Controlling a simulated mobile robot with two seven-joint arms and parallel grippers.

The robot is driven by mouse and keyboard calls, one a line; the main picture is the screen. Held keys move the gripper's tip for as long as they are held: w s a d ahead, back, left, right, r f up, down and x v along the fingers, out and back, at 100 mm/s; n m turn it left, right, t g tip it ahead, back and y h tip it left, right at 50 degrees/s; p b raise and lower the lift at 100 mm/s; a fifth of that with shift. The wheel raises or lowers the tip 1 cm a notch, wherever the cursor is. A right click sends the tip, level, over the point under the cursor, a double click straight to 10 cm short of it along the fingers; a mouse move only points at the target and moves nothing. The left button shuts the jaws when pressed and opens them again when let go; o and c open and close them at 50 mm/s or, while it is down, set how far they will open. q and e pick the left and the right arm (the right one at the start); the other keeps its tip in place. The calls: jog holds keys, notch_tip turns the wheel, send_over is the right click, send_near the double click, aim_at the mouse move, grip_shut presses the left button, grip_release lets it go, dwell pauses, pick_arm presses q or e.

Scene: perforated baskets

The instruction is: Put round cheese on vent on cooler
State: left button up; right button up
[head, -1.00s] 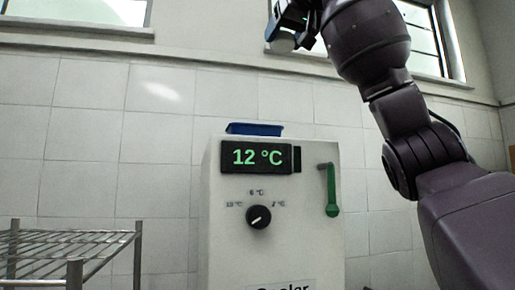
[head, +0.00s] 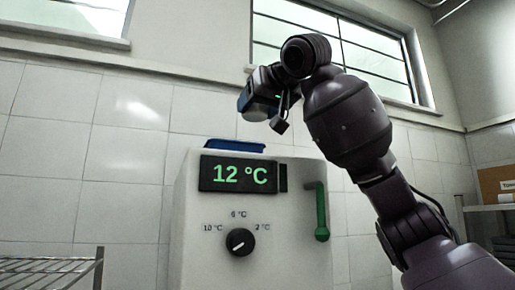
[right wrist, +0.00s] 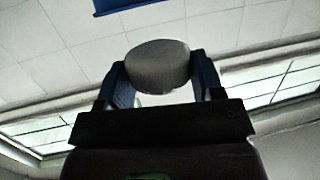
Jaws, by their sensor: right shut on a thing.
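The cooler (head: 250,200) is a white box with a green "12 °C" display, a black dial and a green handle. A blue piece (head: 235,146), which seems to be the vent, lies on its top; a blue edge also shows at the top of the right wrist view (right wrist: 125,4). My right gripper (head: 258,106) is above the cooler's top, a little right of the blue piece and apart from it. In the right wrist view its blue fingers are shut on the round cheese (right wrist: 158,65), a grey disc. My left gripper is not in view.
A wire rack (head: 50,268) stands at the lower left. A shelf with a brown board (head: 497,180) is at the right edge. A tiled wall and windows are behind the cooler. The space above the cooler's top is clear except for my right arm.

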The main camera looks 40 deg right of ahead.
notch_tip(320, 180, down, 4)
jog(key=shift+d+f, duration=0.1)
jog(key=shift+f, duration=0.1)
jog(key=shift+f+b, duration=0.3)
jog(key=shift+f, duration=1.85)
jog(key=shift+f, duration=0.1)
jog(key=o, duration=1)
jog(key=shift+c, duration=0.2)
